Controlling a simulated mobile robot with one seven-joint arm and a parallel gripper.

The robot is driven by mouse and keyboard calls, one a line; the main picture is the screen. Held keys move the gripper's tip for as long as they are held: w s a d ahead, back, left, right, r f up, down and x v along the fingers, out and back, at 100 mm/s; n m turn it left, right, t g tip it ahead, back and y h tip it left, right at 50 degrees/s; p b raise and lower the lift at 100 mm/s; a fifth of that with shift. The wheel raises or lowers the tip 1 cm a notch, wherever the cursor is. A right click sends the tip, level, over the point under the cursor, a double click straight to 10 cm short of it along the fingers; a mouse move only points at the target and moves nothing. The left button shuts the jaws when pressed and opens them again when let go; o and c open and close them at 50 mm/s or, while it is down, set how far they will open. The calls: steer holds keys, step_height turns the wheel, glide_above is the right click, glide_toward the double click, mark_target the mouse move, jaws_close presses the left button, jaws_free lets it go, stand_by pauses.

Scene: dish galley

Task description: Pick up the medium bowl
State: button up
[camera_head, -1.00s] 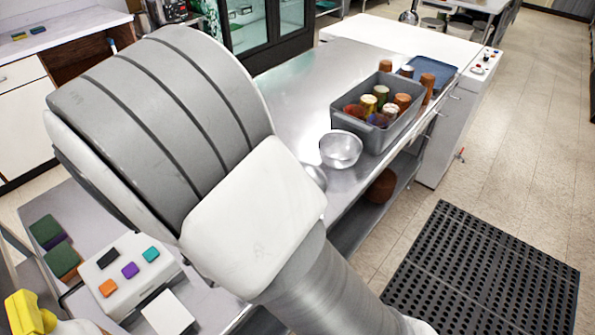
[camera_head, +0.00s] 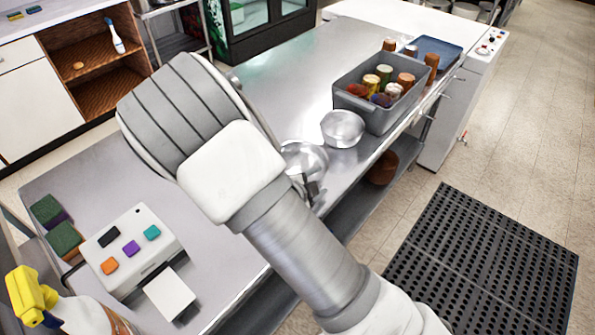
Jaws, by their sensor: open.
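Two shiny metal bowls sit on the steel counter. One metal bowl (camera_head: 342,130) stands in full view beside the grey bin. The other metal bowl (camera_head: 306,157) is nearer my arm and partly hidden by it. A brown bowl (camera_head: 383,168) is on the shelf below the counter. I cannot tell for sure from size which one is the medium bowl. My gripper (camera_head: 313,188) shows only as a small dark part at the near side of the partly hidden bowl. It is open; whether it touches the bowl cannot be seen.
A white box with coloured buttons (camera_head: 133,247), sponges (camera_head: 62,238) and a yellow-headed spray bottle (camera_head: 30,297) are at the left. A black mat (camera_head: 490,270) lies on the floor.

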jaws_close()
stand_by(0.3)
stand_by(1.1)
